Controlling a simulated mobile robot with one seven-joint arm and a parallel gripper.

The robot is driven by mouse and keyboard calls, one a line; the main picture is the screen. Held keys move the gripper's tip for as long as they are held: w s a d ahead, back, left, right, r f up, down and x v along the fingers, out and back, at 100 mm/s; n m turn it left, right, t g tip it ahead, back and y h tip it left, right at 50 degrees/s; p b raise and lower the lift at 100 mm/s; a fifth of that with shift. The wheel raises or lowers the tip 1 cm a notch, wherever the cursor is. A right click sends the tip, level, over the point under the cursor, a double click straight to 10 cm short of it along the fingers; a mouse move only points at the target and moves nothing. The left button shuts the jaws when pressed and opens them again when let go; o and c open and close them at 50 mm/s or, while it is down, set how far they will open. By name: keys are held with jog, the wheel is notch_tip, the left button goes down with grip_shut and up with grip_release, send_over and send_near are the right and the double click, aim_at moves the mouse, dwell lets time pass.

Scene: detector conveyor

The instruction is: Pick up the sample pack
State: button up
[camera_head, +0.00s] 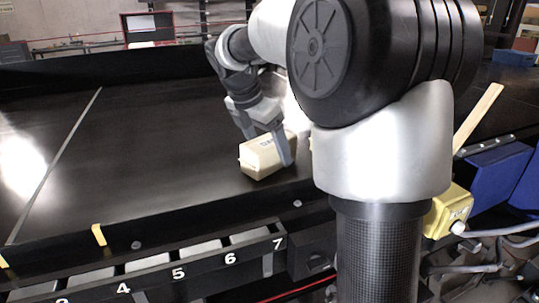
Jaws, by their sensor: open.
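The jaws are open, with the pack between or just beside the fingers; the exact contact is hard to see. My arm hides the belt to the right of the pack.
The black conveyor (130,150) is clear to the left, with a pale seam line across it. A raised front rail (180,217) runs below the pack. Numbered bins (190,262) sit in front. A yellow box (451,208) and blue panels (495,180) stand at right.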

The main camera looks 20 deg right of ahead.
aim_at(269, 139)
jog(key=shift+d+f, duration=0.15)
jog(key=shift+f, duration=0.35)
jog(key=shift+w, duration=0.1)
jog(key=c, duration=1.6)
notch_tip(269, 139, up, 9)
jog(key=shift+r+p, duration=0.2)
jog(key=shift+p, duration=0.6)
jog(key=shift+c, duration=0.2)
jog(key=shift+r, duration=0.35)
